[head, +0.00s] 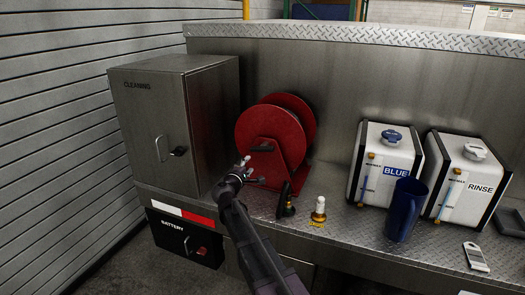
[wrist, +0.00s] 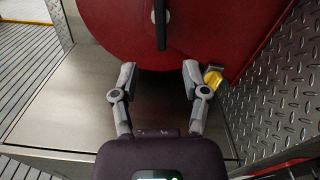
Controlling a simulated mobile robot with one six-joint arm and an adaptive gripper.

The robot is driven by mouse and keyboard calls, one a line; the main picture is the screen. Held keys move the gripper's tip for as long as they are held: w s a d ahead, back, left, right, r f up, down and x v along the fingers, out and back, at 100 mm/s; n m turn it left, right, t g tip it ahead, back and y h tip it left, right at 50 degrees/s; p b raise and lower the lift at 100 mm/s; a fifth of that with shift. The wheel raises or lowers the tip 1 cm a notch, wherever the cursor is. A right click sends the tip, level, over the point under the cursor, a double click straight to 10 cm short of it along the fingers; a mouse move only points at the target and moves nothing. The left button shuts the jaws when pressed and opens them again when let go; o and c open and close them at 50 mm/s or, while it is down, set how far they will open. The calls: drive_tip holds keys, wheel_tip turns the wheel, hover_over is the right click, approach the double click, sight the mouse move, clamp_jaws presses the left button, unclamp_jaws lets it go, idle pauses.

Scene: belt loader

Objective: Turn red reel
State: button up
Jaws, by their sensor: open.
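The red reel (head: 268,132) stands on the metal deck between the grey cabinet and the back panel. In the wrist view the reel (wrist: 215,45) fills the upper middle, and its dark crank handle (wrist: 160,28) with a pale knob shows at the top centre. My gripper (head: 250,172) is in front of the reel's lower left. In the wrist view my gripper (wrist: 158,70) has its fingers spread wide with nothing between them. The fingertips lie below the handle in that view. I cannot tell whether they touch the reel's face.
A grey cleaning cabinet (head: 155,125) stands left of the reel. The blue tank (head: 385,165), rinse tank (head: 470,180) and blue jug (head: 405,210) stand further right.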

sight(262, 150)
drive_tip(key=x, duration=1.3)
drive_tip(key=shift+w+d, duration=0.2)
drive_tip(key=shift+w, duration=0.15)
clamp_jaws()
